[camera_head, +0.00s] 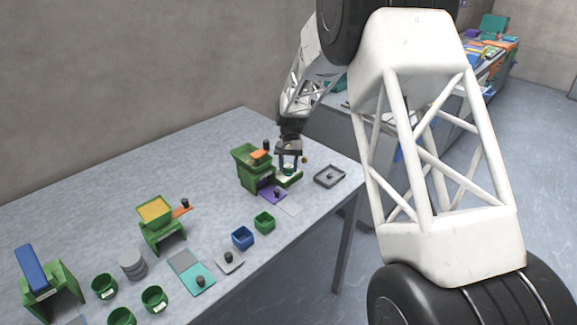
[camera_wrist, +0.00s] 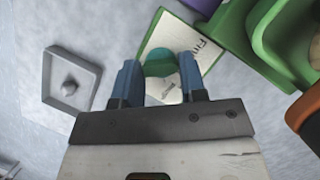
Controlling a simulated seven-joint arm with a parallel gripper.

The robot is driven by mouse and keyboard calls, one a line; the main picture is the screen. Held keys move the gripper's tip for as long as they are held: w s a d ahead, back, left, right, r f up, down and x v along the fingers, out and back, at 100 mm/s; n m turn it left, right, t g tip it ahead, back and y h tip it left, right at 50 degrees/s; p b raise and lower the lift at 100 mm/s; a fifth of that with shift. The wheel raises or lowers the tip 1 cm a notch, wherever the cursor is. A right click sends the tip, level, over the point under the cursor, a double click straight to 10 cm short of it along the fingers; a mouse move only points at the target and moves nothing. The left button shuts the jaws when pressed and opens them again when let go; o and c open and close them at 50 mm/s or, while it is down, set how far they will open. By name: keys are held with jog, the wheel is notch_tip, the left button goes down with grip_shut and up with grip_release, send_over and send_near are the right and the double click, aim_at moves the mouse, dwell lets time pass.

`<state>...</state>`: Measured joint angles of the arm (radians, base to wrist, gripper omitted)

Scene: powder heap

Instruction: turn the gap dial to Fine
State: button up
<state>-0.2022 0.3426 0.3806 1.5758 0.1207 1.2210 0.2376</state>
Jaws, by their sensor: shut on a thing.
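A green mill (camera_head: 248,172) stands near the far right end of the table. Its white dial plate (camera_wrist: 150,48) fills the middle of the wrist view, with "Fine" printed toward the upper right and another word, hard to read, near the bottom. The gap dial (camera_wrist: 158,63) is a round teal knob on this plate. My gripper (camera_head: 289,167) reaches down beside the mill. In the wrist view its two blue fingers (camera_wrist: 160,82) stand on either side of the teal knob, shut on it. The fingers hide part of the plate, and I cannot tell which mark the dial points to.
A grey square tray (camera_head: 329,177) with a small knob lies right of the mill. A purple slide (camera_head: 270,193) and an orange piece (camera_head: 260,155) are at the mill. Green and blue cups (camera_head: 242,238), another green stand (camera_head: 160,237) and plates fill the table's left and front.

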jog(key=shift+n+h, duration=0.4)
jog(key=shift+n, duration=0.8)
jog(key=o, duration=0.9)
jog(key=shift+w+r, duration=0.1)
jog(key=shift+r, duration=0.05)
jog(key=v, duration=0.7)
jog(key=shift+w+a+r, duration=0.1)
jog(key=shift+r, duration=0.1)
jog(key=shift+r, duration=0.1)
